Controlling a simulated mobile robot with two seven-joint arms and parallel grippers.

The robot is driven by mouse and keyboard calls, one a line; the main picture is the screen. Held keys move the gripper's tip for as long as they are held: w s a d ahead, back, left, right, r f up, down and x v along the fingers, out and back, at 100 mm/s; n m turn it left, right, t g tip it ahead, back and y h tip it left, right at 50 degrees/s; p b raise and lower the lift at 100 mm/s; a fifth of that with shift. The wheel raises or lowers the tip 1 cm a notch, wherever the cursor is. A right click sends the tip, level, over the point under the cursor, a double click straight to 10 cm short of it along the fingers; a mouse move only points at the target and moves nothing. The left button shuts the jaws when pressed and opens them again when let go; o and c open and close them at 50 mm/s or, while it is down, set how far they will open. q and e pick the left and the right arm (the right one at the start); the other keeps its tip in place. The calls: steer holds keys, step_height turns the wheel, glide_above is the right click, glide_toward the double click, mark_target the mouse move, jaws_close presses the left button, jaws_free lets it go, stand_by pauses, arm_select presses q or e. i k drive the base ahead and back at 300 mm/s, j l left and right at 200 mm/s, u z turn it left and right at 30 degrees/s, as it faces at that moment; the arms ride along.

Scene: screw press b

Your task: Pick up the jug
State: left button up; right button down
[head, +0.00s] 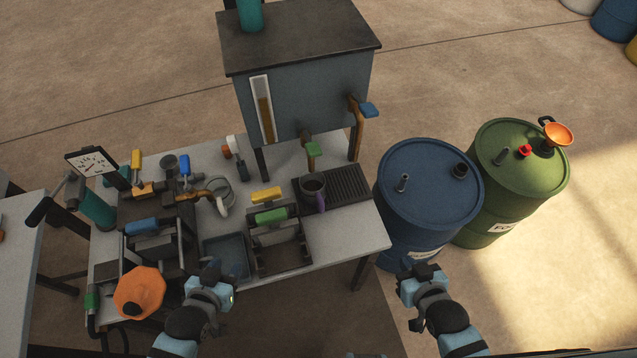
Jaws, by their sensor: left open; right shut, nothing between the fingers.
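The jug (313,191) is dark grey with a purple handle on its right side. It stands upright at the left end of the black slotted drip tray (348,182), near the tap with the green handle. My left gripper (214,272) is open and empty, in front of the table and well to the left of the jug. My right gripper (424,272) is shut and empty, to the right of the table's front edge and in front of the blue drum. Neither gripper touches the jug.
The grey tank (305,95) stands behind the jug. A rack with green and yellow handles (275,240) is just left of it. The blue drum (428,200) and green drum (520,180) stand right of the table (350,232). The front right tabletop is clear.

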mark_target(313, 186)
steer(key=z, duration=1.6)
steer(key=u, duration=1.1)
steer(key=k+j+u, duration=0.15)
steer(key=k+j, duration=0.15)
steer(key=k, duration=0.2)
steer(key=j+u, duration=0.35)
steer(key=i+j+u, duration=0.15)
steer(key=j+u, duration=0.2)
